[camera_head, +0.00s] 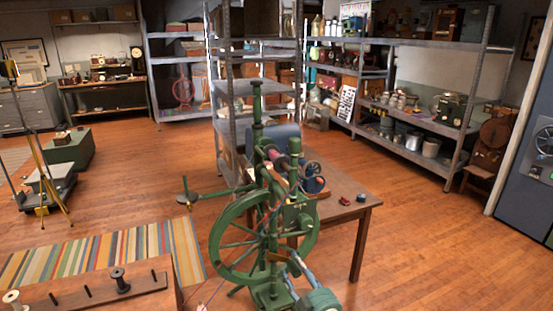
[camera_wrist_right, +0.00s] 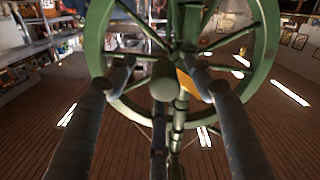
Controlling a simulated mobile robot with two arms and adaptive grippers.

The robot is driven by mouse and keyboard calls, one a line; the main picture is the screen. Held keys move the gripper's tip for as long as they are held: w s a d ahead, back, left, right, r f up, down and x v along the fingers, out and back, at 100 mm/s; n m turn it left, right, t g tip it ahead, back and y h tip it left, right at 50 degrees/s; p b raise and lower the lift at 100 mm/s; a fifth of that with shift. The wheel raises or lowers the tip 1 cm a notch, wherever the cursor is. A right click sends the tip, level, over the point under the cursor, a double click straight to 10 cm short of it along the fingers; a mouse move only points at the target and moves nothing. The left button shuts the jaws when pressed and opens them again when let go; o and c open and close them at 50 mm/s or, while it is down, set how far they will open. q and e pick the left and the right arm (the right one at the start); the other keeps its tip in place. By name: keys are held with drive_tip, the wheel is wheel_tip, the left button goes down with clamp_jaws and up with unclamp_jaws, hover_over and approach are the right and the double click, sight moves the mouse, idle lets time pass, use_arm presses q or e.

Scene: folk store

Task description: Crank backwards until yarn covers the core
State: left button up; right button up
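The green spinning wheel (camera_head: 222,262) stands upright in the middle of the head view; its rim also fills the upper wrist view (camera_wrist_right: 98,45). A reddish-pink bobbin-like part (camera_head: 281,162) sits high on its frame; I cannot tell how much yarn is on it. My right gripper (camera_head: 283,258) is at the front of the wheel, near an orange-brown crank piece (camera_head: 275,257). In the right wrist view its two fingers (camera_wrist_right: 162,72) are apart on either side of a round green knob (camera_wrist_right: 164,80), with gaps visible. My left gripper is not in view.
A wooden table (camera_head: 345,187) with small red and blue items stands right behind the wheel. A wooden rack (camera_head: 75,297) with spools and pegs is at bottom left, by a striped rug (camera_head: 110,255). Metal shelves (camera_head: 415,44) line the back. Floor on the right is clear.

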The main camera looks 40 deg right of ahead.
drive_tip(key=shift+s, duration=0.1)
drive_tip(key=shift+p+v, duration=0.75)
drive_tip(key=shift+v, duration=0.6)
drive_tip(key=shift+p+v, duration=0.55)
drive_tip(key=shift+v, duration=0.75)
drive_tip(key=p+v, duration=0.1)
drive_tip(key=v, duration=0.2)
drive_tip(key=shift+s+a+r, duration=0.1)
drive_tip(key=shift+s, duration=0.2)
